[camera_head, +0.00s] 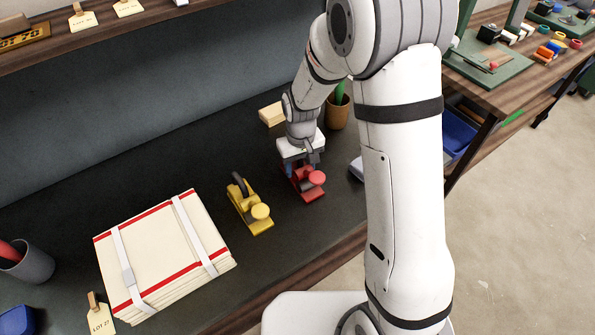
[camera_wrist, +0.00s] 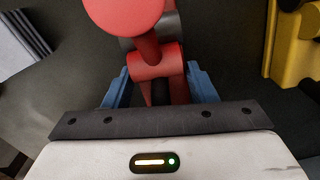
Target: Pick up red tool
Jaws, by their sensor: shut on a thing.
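The red tool (camera_head: 308,182) has a round red knob and stands on the dark table, right of a similar yellow tool. My gripper (camera_head: 302,168) is over it from above, with its blue fingers on either side of the tool's body. In the wrist view the red tool (camera_wrist: 150,60) fills the top middle, and my gripper (camera_wrist: 160,88) is shut on it between the two blue fingers. Part of the tool is hidden by the gripper in the head view. I cannot tell whether it is clear of the table.
The yellow tool (camera_head: 250,207) stands close by on the left. A strapped stack of cream cloth (camera_head: 160,255) lies further left. A wooden block (camera_head: 272,114) and a potted plant (camera_head: 338,110) stand behind. A grey object (camera_head: 356,169) is partly hidden by my arm.

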